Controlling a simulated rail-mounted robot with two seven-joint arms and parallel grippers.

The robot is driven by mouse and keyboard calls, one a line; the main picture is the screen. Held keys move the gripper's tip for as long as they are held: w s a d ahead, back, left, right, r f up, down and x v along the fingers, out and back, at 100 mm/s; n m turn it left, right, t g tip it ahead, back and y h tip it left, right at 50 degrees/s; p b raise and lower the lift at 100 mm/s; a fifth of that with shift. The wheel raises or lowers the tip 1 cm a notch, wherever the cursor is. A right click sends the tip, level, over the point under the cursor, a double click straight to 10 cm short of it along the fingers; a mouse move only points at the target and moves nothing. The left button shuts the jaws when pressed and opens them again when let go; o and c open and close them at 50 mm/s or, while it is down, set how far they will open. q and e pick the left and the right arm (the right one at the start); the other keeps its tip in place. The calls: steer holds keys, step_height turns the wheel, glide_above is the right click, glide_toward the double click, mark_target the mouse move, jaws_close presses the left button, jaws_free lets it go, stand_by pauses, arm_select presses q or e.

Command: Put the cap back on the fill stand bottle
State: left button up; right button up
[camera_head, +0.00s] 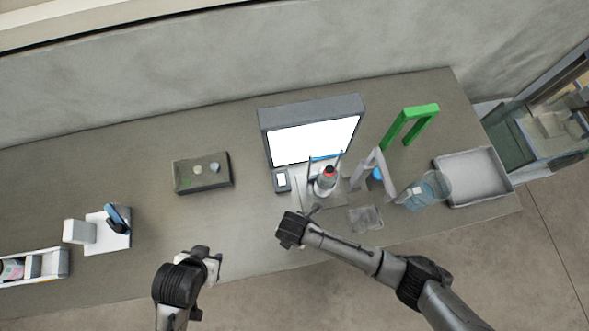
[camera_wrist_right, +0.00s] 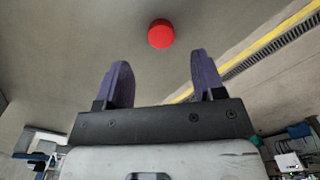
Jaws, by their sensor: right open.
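A red round top (camera_head: 329,171) shows on a small pale bottle-like object (camera_head: 325,184) in front of the lit screen; I cannot tell if it is a loose cap. In the right wrist view a red round piece (camera_wrist_right: 161,33) lies beyond the fingertips, apart from them. My right gripper (camera_wrist_right: 163,78) is open and empty, its two purple fingers spread. In the head view its wrist is just left and below the red-topped object. A clear bottle (camera_head: 428,189) leans beside a grey stand, near a blue piece (camera_head: 377,174). My left gripper (camera_head: 212,266) is at the table's front edge, its jaws unclear.
A lit light box (camera_head: 312,107) stands at the back. A dark box (camera_head: 184,187) with small round pieces sits left of centre. A white device (camera_head: 94,243) is at left.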

steer(key=shift+w+d+f, duration=0.1)
steer(key=shift+f, duration=1.2)
steer(key=shift+d+f, duration=0.1)
steer(key=shift+f, duration=1.15)
steer(key=shift+c, duration=0.4)
steer(key=c, duration=0.9)
